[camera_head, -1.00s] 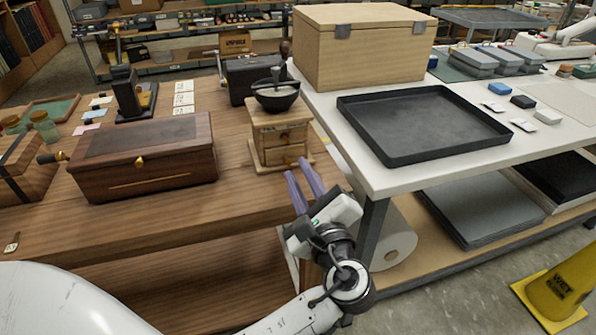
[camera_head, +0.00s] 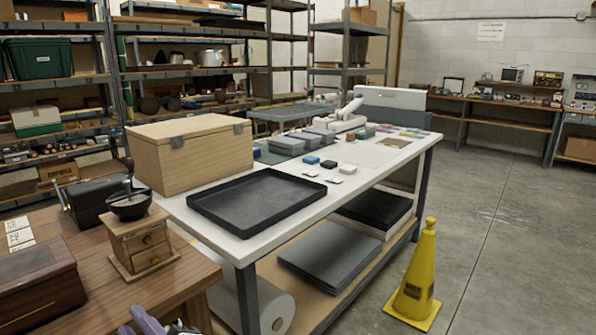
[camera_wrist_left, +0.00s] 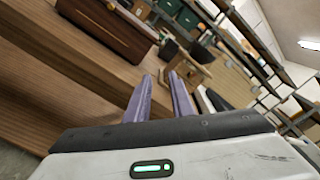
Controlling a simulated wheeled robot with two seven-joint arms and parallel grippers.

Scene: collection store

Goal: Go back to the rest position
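My left gripper (camera_head: 150,322) shows only by its purple fingers at the bottom edge of the head view. In the left wrist view its two purple fingers (camera_wrist_left: 160,98) stand apart with nothing between them. It is open and empty, in front of the wooden table's edge and clear of the coffee grinder (camera_head: 138,238). The grinder also shows beyond the fingers in the left wrist view (camera_wrist_left: 188,72). My right gripper is in neither view.
A brown wooden chest (camera_head: 38,288) stands on the wooden table (camera_head: 95,268). A white workbench (camera_head: 232,243) holds a black tray (camera_head: 258,200) and a wooden box (camera_head: 195,155). A yellow wet-floor cone (camera_head: 418,278) stands at right. The grey floor (camera_head: 510,220) beyond it is open.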

